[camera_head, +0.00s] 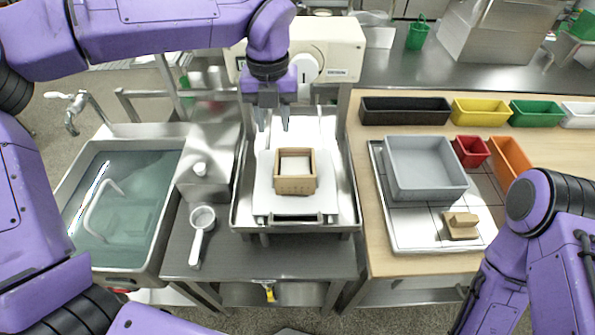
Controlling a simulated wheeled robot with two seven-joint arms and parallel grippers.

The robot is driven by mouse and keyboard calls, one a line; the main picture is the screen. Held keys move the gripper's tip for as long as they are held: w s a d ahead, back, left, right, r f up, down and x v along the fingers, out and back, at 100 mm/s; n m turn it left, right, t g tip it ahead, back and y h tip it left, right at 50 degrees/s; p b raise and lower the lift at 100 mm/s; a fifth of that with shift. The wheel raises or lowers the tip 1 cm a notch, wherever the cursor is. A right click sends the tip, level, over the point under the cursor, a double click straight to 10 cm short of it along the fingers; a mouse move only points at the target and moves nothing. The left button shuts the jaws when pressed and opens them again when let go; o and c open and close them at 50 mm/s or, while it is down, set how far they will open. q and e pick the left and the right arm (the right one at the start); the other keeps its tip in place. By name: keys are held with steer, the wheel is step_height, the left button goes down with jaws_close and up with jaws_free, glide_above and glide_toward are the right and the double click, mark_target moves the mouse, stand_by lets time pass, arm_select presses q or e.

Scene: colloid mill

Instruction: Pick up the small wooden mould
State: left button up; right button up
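The small wooden mould (295,187) is a square, open wooden frame with a pale inside. It sits on a white board (262,205) on the metal tray in the middle. My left gripper (272,128) points down above and slightly behind the mould, with its fingers apart and nothing between them. It does not touch the mould. My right arm comes in at the lower right, and its gripper is out of the picture. A small wooden block with a handle (461,226) lies on the tray at the right.
A water-filled sink (125,200) is at the left, with a white ladle (202,225) beside it. A grey bin (425,168) stands on the right tray. Black (405,110), yellow (480,112) and green (537,113) bins line the back right. A beige machine (340,50) stands behind my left gripper.

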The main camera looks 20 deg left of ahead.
arm_select(q)
steer(key=f, duration=0.1)
glide_above(276, 161)
steer(key=w, duration=0.1)
step_height(276, 161, down, 5)
steer(key=shift+a+r+p, duration=0.15)
steer(key=shift+p, duration=0.25)
steer(key=f, duration=0.2)
steer(key=s+f+p, duration=0.1)
steer(key=f, duration=0.1)
steer(key=shift+s+f, duration=0.1)
steer(key=shift+f, duration=0.3)
steer(key=shift+w+f, duration=0.2)
steer(key=shift+f, duration=0.25)
steer(key=shift+s+d+r, duration=0.1)
steer(key=shift+d, duration=0.1)
jaws_close()
